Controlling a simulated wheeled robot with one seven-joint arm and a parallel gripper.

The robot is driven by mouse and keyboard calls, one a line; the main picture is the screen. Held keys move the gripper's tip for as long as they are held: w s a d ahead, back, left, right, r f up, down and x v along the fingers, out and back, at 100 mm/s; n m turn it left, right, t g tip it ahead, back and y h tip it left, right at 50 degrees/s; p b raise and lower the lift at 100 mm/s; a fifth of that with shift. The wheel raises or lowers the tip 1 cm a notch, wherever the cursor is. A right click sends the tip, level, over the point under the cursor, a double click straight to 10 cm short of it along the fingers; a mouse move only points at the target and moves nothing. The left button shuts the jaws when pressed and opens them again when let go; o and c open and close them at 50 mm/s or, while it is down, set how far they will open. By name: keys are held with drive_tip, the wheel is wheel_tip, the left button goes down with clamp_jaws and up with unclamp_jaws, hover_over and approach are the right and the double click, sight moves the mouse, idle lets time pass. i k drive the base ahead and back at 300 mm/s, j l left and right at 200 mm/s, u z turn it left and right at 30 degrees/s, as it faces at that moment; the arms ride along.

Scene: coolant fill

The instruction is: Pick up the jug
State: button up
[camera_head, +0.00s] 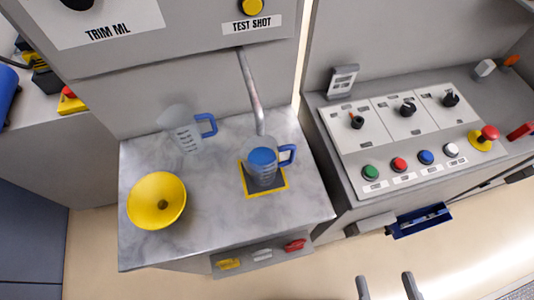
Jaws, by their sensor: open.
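Two clear jugs with blue handles stand on the grey marbled counter (218,222). One jug (262,167) is on a dark pad with a yellow border (271,191), below the bent metal spout (251,92). Blue shows inside it, and its handle points right. The other jug (183,131) is at the back left, with markings on its side. It looks empty, and its handle also points right. My gripper (386,285) is at the bottom edge, in front of the counter and to its right. Its two fingers are apart with nothing between them, well away from both jugs.
A yellow funnel-like bowl (156,200) is at the counter's left. A control panel (405,130) with knobs and coloured buttons stands to the right, with a blue tray (420,221) below its front. The floor (330,265) between is clear.

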sight(259, 156)
drive_tip(key=j+z, duration=0.3)
drive_tip(key=k+j+z, duration=0.3)
drive_tip(key=j+z, duration=0.3)
drive_tip(key=j, duration=0.15)
drive_tip(key=j+z, duration=0.3)
